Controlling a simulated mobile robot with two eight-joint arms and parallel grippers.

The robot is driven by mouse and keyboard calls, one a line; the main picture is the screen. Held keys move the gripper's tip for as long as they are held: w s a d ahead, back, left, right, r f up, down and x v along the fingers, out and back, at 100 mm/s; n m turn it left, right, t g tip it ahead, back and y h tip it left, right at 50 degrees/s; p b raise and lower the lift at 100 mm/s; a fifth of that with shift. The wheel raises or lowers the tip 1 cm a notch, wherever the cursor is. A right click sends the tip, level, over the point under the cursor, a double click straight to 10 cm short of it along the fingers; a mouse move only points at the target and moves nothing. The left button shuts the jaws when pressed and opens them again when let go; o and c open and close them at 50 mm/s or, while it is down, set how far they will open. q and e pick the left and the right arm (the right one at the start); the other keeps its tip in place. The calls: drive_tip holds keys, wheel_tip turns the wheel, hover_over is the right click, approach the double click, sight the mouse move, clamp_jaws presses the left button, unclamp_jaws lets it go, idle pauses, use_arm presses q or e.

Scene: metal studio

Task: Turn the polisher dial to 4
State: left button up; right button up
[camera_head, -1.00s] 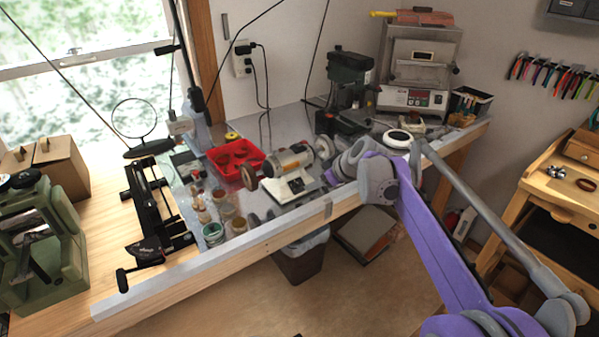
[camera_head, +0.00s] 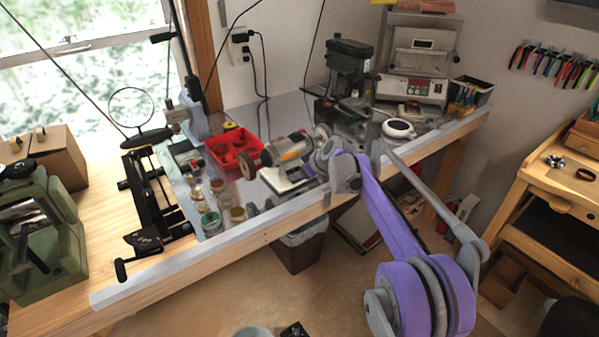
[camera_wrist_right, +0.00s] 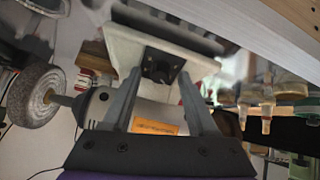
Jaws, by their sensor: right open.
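The polisher (camera_head: 293,149), a grey motor with an orange label and a wheel at each end, stands on a white base (camera_head: 287,181) on the bench. In the right wrist view the polisher (camera_wrist_right: 97,104) appears upside down. Its small black dial (camera_wrist_right: 161,66) is on the front of the white base, between my right gripper's fingers. My right gripper (camera_wrist_right: 159,75) is open around the dial; I cannot tell whether the fingers touch it. The dial's setting is unreadable. In the head view my right wrist hides the gripper and dial. My left gripper is not in view.
A red tray (camera_head: 235,150) and several small jars (camera_head: 210,222) stand left of the polisher. A drill press (camera_head: 349,78) and a kiln (camera_head: 413,75) stand behind. A white round device (camera_head: 398,129) is right of it. The bench's front edge (camera_head: 270,228) runs close below.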

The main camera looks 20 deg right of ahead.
drive_tip(key=shift+c, duration=0.3)
clamp_jaws()
